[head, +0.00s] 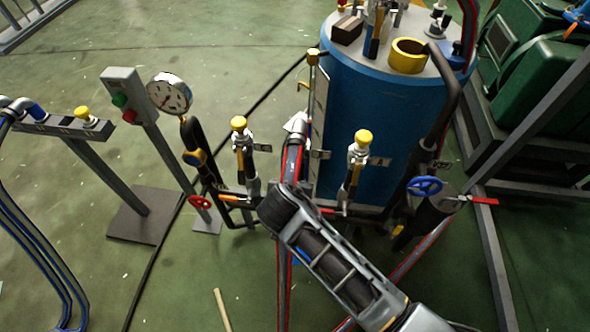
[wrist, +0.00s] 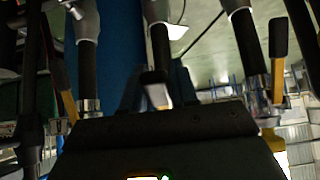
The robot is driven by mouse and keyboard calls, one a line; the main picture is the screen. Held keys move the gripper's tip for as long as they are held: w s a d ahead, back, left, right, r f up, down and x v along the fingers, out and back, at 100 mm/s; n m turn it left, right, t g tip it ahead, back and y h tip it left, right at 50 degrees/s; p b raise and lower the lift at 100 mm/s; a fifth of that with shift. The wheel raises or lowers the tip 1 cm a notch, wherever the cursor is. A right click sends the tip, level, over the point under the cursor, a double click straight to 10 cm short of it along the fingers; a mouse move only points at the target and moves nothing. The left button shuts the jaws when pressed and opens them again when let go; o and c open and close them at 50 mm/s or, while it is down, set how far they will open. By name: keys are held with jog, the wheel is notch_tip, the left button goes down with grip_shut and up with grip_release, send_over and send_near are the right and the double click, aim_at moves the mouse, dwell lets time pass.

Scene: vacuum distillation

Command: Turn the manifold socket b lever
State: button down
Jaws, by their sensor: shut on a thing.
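In the wrist view, three dark upright manifold pipes stand in a row, each with a lever. My gripper (wrist: 157,88) is shut on the middle lever (wrist: 157,97), which has a black end and an orange-yellow stem. The left lever (wrist: 66,103) and the right lever (wrist: 279,45) stand free to either side. No label shows which socket is b. In the head view, my arm crosses the manifold's middle and hides my gripper and the held lever. The left yellow-capped socket (head: 239,124) and the right yellow-capped socket (head: 362,138) show beside it.
A blue tank (head: 368,110) stands directly behind the manifold. A pressure gauge (head: 169,93) and a grey button post (head: 125,82) are to the left. A blue handwheel (head: 425,186) is at right. The green floor (head: 60,200) is mostly open at left, with blue hoses at its edge.

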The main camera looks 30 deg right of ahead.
jog(key=r+g+y+p, duration=0.1)
jog(key=p, duration=0.1)
jog(key=r+g+p, duration=0.1)
jog(key=p, duration=0.1)
jog(key=shift+s+a+r+y, duration=0.2)
jog(key=shift+s+y, duration=0.1)
jog(key=shift+y, duration=0.1)
jog(key=shift+s+g+y+p, duration=0.1)
jog(key=shift+g+y+p, duration=0.2)
jog(key=shift+g+p, duration=0.5)
jog(key=shift+a, duration=0.1)
jog(key=c, duration=1)
grip_release()
jog(key=shift+o, duration=0.2)
jog(key=shift+p+v, duration=0.45)
jog(key=shift+v, duration=3.45)
jog(key=shift+s, duration=0.15)
